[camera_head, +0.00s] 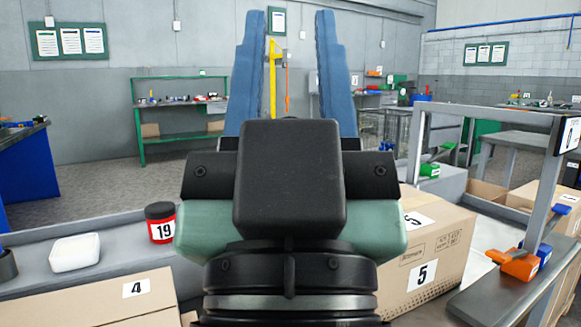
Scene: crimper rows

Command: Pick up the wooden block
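My gripper (290,22) rises in the middle of the view, with its black body and two blue fingers pointing up and away from the camera. The fingers stand well apart, and only the far wall and a yellow fixture show between them. I cannot make out a wooden block anywhere in this view. My gripper's body hides the middle of the near surface.
A red jar labelled 19 (161,230) and a white dish (75,253) stand on the grey surface at left. Cardboard boxes labelled 4 (95,300) and 5 (445,250) are in front. An orange-handled tool (515,265) lies on the right rack's shelf (482,300).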

